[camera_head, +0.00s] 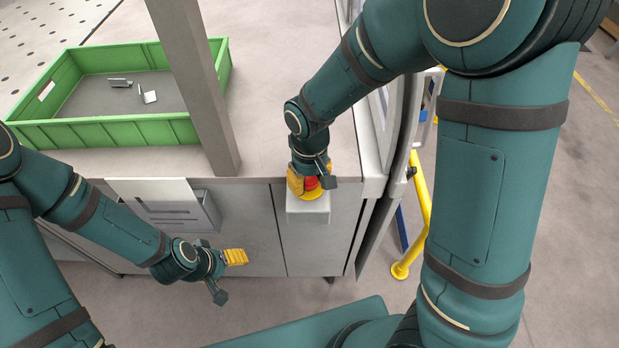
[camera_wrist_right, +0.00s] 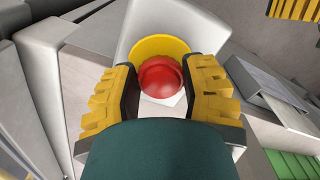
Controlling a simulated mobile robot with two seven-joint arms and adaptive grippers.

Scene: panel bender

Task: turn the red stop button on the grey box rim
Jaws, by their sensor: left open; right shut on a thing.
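The red stop button (camera_head: 311,183) sits on a yellow base on the small grey box (camera_head: 308,214) at the front of the cabinet. In the right wrist view the red button (camera_wrist_right: 161,78) and its yellow ring (camera_wrist_right: 150,46) show between the fingers. My right gripper (camera_head: 311,186) is over the box with its yellow fingers on both sides of the button, shut on it. In the wrist view the right gripper (camera_wrist_right: 163,95) hides the lower part of the base. My left gripper (camera_head: 228,272) is open and empty, low in front of the cabinet, left of the box.
A green crate (camera_head: 120,133) with small metal parts stands on the table behind a grey post (camera_head: 195,85). A grey holder with papers (camera_head: 165,205) hangs on the cabinet front. A yellow rail (camera_head: 421,215) stands to the right.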

